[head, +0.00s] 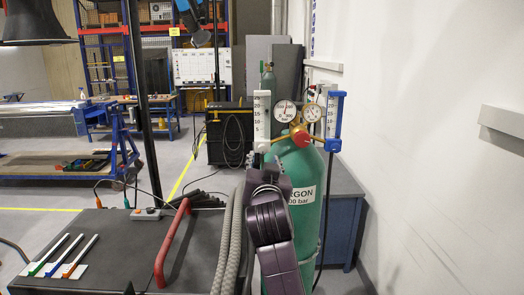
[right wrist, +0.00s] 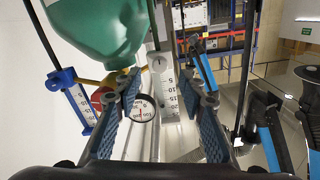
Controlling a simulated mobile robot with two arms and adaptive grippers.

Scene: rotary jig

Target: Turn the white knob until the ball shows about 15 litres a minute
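The white-framed flowmeter (head: 262,117) stands upright at the left of the regulator on the green argon cylinder (head: 292,175). Its white knob (head: 262,146) is at its lower end, just above my right gripper (head: 268,170). In the right wrist view the picture is upside down. There the white knob (right wrist: 157,61) and the flowmeter scale (right wrist: 167,92) lie between the spread fingers of my right gripper (right wrist: 166,88). The fingers are apart and I see no contact with the knob. The ball is too small to make out. My left gripper is not seen.
A blue flowmeter (head: 335,117) stands at the right of the regulator. Two round gauges (head: 285,110) sit between the flowmeters. A dark cart top with a red handle (head: 172,243) and several pens is at lower left. A white wall (head: 430,150) bounds the right.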

